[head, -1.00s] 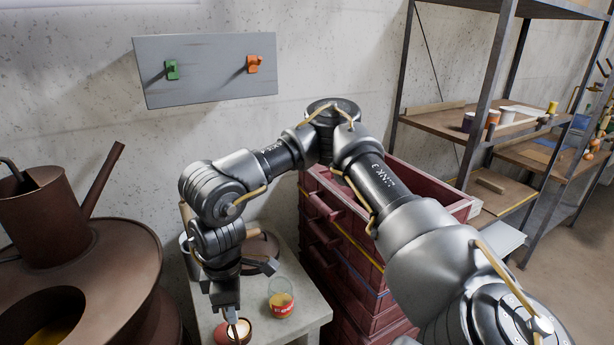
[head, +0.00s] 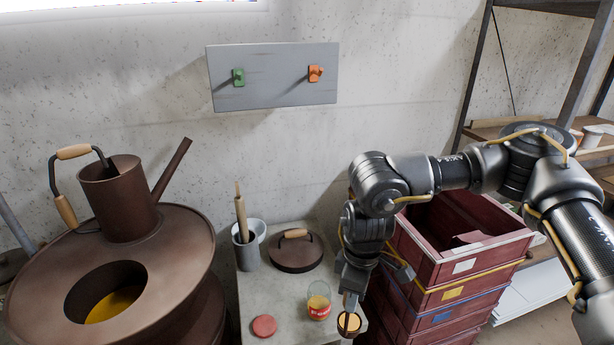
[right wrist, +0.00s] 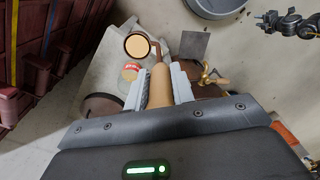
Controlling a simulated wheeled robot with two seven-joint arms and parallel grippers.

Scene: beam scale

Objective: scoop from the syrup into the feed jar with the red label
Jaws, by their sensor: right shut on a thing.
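My right gripper (head: 352,290) is shut on the wooden handle (right wrist: 158,84) of a ladle. The ladle's round brown bowl (head: 349,323) holds something pale yellow-orange and hangs just right of the feed jar. The bowl also shows in the right wrist view (right wrist: 138,46). The feed jar (head: 319,302) is clear glass with a red label and some yellow inside, upright on the bench; it shows beside the bowl in the right wrist view (right wrist: 131,71). Yellow syrup (head: 112,304) lies inside the brown drum's opening. A dark arm shows small in the right wrist view; its gripper is unclear.
The grey bench (head: 275,292) also bears a red disc (head: 264,326), a brown lid (head: 296,254) with a wooden handle and a grey cup (head: 246,252) holding a wooden stick. The brown drum (head: 190,262) carries a spouted can (head: 122,200). Red crates (head: 455,262) stand close right.

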